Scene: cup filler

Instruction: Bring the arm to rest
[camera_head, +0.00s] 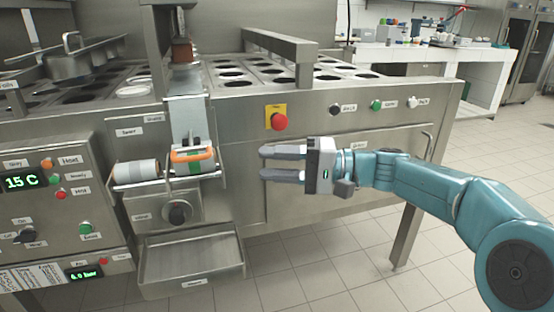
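My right arm (430,187) is teal and comes in from the right edge, stretched toward the left. Its gripper (266,164) is in front of the machine's steel front panel, below the red emergency button. The two grey fingers point left and stand apart, with nothing between them. The fingertips are to the right of the small shelf and appear clear of it. My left arm and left gripper do not show in this view.
The shelf (136,186) holds a white roll (136,170) and an orange-and-green item (193,160). Below are a black knob (177,212) and a steel tray (190,282). A control panel (50,210) stands at left. Tiled floor (340,270) is open below my arm.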

